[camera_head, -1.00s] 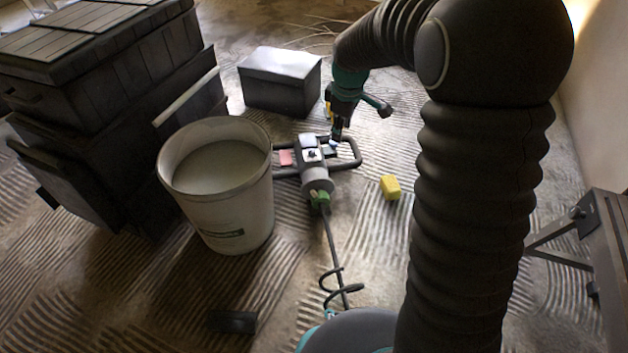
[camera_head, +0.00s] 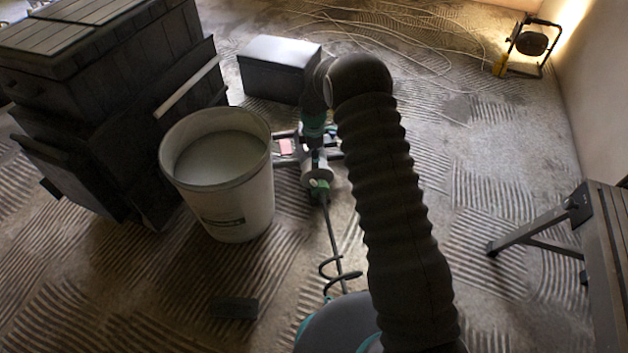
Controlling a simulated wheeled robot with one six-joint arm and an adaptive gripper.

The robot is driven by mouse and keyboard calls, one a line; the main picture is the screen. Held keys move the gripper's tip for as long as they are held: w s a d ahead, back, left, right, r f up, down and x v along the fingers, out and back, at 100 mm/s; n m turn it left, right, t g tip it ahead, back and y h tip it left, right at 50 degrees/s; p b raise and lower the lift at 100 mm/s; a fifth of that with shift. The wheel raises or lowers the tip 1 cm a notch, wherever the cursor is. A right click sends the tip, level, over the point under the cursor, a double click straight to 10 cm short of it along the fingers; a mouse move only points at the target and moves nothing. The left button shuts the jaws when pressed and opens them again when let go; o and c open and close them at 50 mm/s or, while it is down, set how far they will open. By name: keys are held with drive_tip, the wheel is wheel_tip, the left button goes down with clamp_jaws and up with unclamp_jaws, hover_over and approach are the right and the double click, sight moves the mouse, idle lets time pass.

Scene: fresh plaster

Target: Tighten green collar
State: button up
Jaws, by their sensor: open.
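The green collar (camera_head: 320,187) sits at the lower end of the grey mixer body (camera_head: 318,174), where the dark shaft (camera_head: 332,238) begins. The mixer lies on the floor with its shaft and spiral paddle pointing towards me. My gripper (camera_head: 317,158) is over the mixer body, a little beyond the collar and apart from it. It is open, and its fingers are small and partly hidden by my wrist. A pink patch (camera_head: 285,146) shows on the left of the mixer's handle frame. My arm covers the frame's right part.
A white bucket (camera_head: 240,205) of pale liquid stands close left of the mixer. A dark box (camera_head: 278,70) is behind it, and stacked dark chests (camera_head: 110,90) are at left.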

sight(314, 180)
wheel_tip(314, 180, down, 12)
drive_tip(key=shift+f+b, duration=0.25)
drive_tip(key=shift+b, duration=0.1)
clamp_jaws()
